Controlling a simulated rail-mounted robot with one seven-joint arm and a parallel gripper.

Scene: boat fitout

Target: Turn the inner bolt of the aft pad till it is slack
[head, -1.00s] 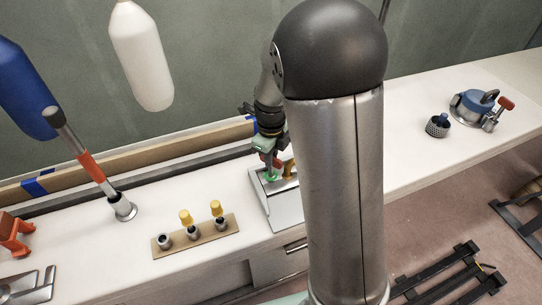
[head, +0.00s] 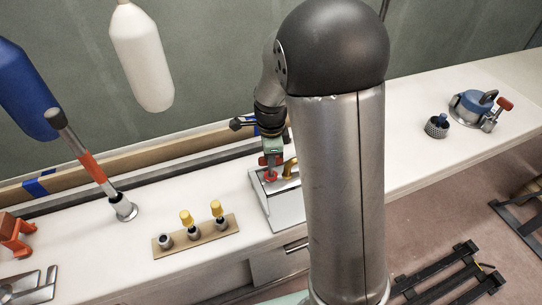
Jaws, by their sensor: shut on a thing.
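A pale metal block (head: 284,211) with sloping sides stands on the white bench, partly hidden by my arm. A red part (head: 270,176) shows on its top, under my gripper, and a yellow upright part (head: 290,168) stands just right of it. My gripper (head: 270,159) points down over the block and is shut on a small red piece there. I cannot tell whether this piece is a bolt head or a tool. The jaw tips are small and partly hidden. Which pad is the aft one, and which bolt the inner, I cannot tell.
A tan board (head: 233,236) with several dark fittings, two yellow-topped, lies left of the block. A red-and-black handled post (head: 88,164) stands farther left. White and blue fenders (head: 142,60) hang behind. A blue-topped winch (head: 472,106) sits far right.

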